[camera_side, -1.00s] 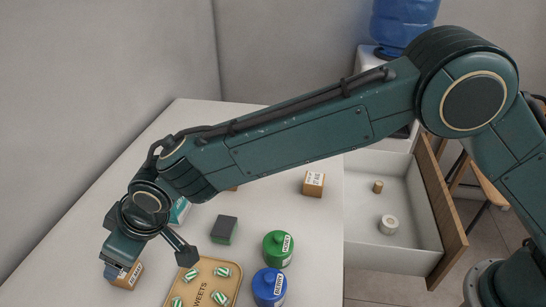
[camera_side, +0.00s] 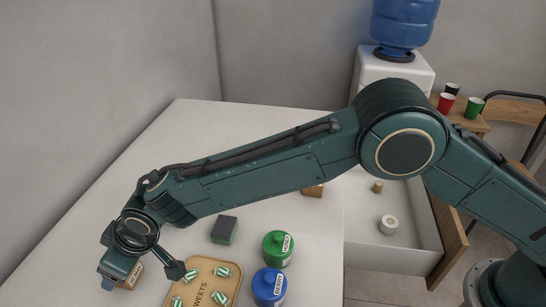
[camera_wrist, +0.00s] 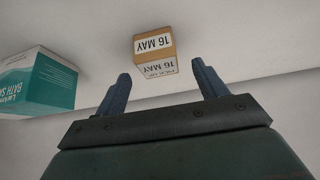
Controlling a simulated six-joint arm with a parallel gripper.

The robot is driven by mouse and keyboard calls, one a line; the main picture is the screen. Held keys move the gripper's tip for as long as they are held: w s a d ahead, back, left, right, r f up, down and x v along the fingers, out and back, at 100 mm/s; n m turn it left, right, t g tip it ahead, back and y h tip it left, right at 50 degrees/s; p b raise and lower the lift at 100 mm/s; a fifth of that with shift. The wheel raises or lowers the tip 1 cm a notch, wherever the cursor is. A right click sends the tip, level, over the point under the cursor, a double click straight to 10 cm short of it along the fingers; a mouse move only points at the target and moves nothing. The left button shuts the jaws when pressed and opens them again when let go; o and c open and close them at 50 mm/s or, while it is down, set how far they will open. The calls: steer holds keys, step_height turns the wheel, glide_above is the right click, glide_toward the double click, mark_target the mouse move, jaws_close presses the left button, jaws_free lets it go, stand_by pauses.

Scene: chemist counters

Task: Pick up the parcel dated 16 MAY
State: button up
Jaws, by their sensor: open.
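The parcel dated 16 MAY (camera_wrist: 155,46) is a small brown box with white labels. In the wrist view it lies beyond my open fingertips, in line with the gap between them, and no finger is seen touching it. In the side view my gripper (camera_side: 112,280) is low at the front left, right beside a small brown parcel (camera_side: 134,275) that it partly hides. That parcel's label is too small to read surely. My gripper also shows in the wrist view (camera_wrist: 162,76), with nothing between its fingers.
A teal and white bath salts carton (camera_wrist: 38,84) stands left in the wrist view. In the side view, a sweets tray (camera_side: 231,291), green bottle (camera_side: 277,249), blue bottle (camera_side: 269,287) and dark block (camera_side: 224,230) stand nearby. Another parcel (camera_side: 313,191) is partly behind my arm.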

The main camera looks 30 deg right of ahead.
steer(key=shift+x, duration=1.75)
steer(key=shift+d, duration=0.1)
steer(key=c, duration=1.1)
steer(key=shift+r, duration=0.2)
step_height(320, 180, up, 20)
steer(key=shift+f, duration=0.15)
